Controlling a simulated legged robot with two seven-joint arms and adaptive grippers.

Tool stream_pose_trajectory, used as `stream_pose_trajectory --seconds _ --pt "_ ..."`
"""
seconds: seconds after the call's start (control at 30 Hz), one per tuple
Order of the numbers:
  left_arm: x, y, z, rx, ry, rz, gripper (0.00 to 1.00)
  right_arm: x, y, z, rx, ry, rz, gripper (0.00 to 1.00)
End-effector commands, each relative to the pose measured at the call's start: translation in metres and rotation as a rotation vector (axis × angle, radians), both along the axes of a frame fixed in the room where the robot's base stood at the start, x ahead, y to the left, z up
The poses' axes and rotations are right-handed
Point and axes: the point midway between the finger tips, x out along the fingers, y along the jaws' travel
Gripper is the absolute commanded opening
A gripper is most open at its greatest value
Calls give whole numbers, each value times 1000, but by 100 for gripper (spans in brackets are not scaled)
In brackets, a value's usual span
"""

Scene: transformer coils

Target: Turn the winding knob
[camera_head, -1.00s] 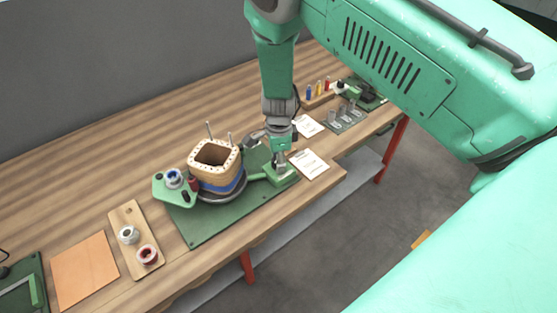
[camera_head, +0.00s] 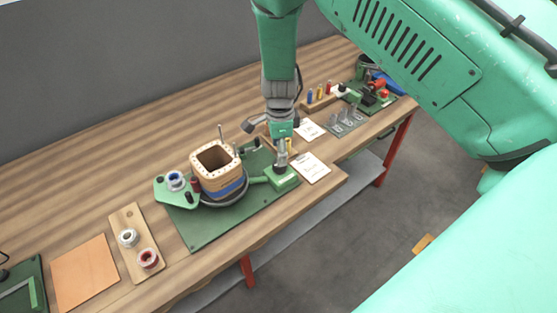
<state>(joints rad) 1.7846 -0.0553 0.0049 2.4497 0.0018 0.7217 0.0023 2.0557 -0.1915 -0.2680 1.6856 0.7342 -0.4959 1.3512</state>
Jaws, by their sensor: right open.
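The coil winder stands on a green base plate (camera_head: 203,236) on the bench. It carries a square, open-topped wooden coil form (camera_head: 217,162) with a blue band of winding (camera_head: 232,188). I cannot clearly pick out the winding knob; the area above the block is partly covered by my gripper. My right gripper (camera_head: 266,139) points down just above and behind this block, open, with nothing visible between its fingers. I cannot tell whether it touches the block. My left gripper is out of view.
A wooden board (camera_head: 128,215) with a white spool (camera_head: 128,237) and a red spool (camera_head: 148,259) lies left of the winder, beside an orange sheet (camera_head: 85,272). White papers (camera_head: 313,168) lie at right. Further right stand small coloured bottles (camera_head: 319,93) and metal brackets (camera_head: 346,117).

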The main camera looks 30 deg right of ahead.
Motion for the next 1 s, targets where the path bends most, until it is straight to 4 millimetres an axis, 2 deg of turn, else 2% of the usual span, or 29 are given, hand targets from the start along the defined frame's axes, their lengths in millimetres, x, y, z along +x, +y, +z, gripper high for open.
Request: stream_pose_trajectory --seconds 0.03,0.1,0.33,0.53,1.0 --pt "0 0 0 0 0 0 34 1 0 13 -1 -3 1 55" --pt "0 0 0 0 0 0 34 2 0 27 -3 -3 2 55" --pt "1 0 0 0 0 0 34 2 1 58 -1 -1 1 55" --pt "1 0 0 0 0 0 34 2 1 64 -1 1 1 55" --pt "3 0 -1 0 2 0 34 0 0 62 -4 4 8 55"
